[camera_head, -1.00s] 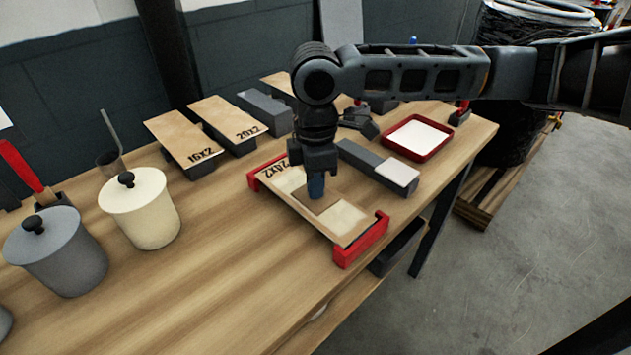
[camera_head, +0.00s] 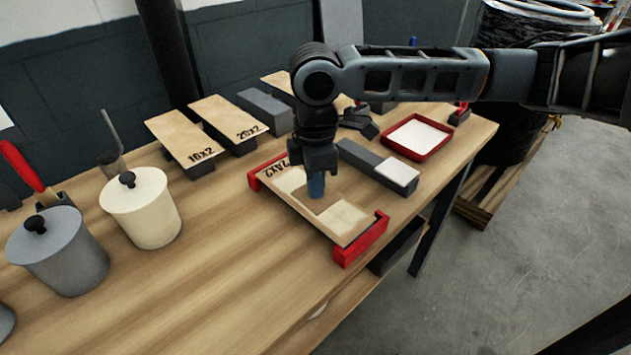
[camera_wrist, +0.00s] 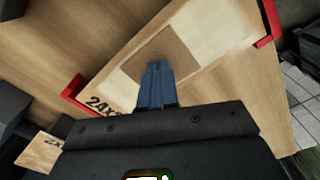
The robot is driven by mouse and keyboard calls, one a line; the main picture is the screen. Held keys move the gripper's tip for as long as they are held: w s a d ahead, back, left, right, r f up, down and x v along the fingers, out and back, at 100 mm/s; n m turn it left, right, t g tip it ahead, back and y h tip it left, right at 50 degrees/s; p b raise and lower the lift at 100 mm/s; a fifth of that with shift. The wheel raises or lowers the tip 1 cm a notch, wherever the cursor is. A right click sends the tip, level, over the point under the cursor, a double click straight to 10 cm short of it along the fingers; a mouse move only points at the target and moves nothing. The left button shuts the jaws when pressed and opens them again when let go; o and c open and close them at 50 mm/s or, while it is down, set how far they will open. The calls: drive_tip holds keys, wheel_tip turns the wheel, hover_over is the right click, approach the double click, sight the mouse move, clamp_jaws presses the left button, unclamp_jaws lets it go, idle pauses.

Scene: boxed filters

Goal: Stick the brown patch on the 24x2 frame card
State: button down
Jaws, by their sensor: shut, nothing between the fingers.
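The 24x2 frame card (camera_head: 349,224) lies between two red end holders on the wooden table, and it also shows in the wrist view (camera_wrist: 220,32). The brown patch (camera_head: 327,202) lies flat on the middle of the card, between two paler areas; in the wrist view the patch (camera_wrist: 172,47) looks like a brown square. My gripper (camera_head: 316,190) points down over the patch. Its blue fingertips (camera_wrist: 157,72) are together with nothing between them, at or just above the patch. I cannot tell whether they touch it. The fingers hide part of the patch.
Cards marked 16x2 (camera_head: 186,138) and 20x2 (camera_head: 225,117) lie on grey blocks behind left. A cream pot (camera_head: 148,215) and a grey pot (camera_head: 62,255) stand at left. A red tray (camera_head: 419,137) and a grey block with a pale top (camera_head: 397,174) are at right.

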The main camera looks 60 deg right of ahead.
drive_tip(key=shift+r+p, duration=2.95)
drive_tip(key=shift+r, duration=0.55)
